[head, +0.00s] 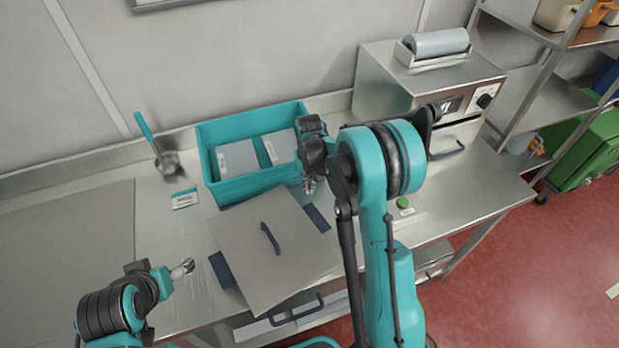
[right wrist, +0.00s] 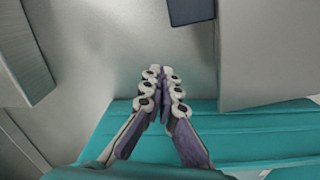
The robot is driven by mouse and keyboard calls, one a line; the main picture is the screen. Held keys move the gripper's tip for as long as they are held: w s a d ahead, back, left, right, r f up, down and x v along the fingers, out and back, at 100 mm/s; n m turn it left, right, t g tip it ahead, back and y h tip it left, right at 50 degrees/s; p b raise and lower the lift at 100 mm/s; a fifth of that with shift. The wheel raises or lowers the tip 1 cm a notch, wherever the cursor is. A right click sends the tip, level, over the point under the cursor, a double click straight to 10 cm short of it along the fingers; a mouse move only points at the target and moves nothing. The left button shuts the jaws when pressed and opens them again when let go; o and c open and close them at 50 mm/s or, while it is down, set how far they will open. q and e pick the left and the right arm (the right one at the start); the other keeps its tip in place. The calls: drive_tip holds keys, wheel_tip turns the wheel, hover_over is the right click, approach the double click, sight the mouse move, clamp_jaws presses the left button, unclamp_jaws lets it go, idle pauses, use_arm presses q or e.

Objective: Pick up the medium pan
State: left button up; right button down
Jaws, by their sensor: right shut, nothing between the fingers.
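No thing in view is clearly recognisable as the medium pan. A teal bin (head: 235,188) stands at the back of the steel counter, with two pale flat-topped pieces (head: 238,158) inside it. A square grey panel with a dark handle (head: 270,238) lies tilted in front of the bin. My right gripper (head: 309,184) is shut and empty, by the bin's right front corner. In the right wrist view its fingertips (right wrist: 162,88) meet above bare steel, with a teal surface below them. My left gripper (head: 184,268) is over the counter, left of the panel; its jaws are too small to judge.
A ladle with a teal handle (head: 147,128) stands left of the bin, near a small label card (head: 185,199). A steel machine (head: 430,85) with a roll on top stands at the right back. Shelving (head: 545,100) is farther right.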

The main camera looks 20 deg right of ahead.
sight(312, 207)
drive_tip(key=s, duration=0.2)
drive_tip(key=s+a, duration=0.1)
drive_tip(key=s, duration=0.1)
drive_tip(key=shift+s+a+b, duration=0.2)
drive_tip(key=shift+s, duration=0.75)
drive_tip(key=shift+s+a+b, duration=0.15)
drive_tip(key=shift+s+a, duration=0.05)
drive_tip(key=shift+s, duration=0.75)
drive_tip(key=shift+w, duration=0.2)
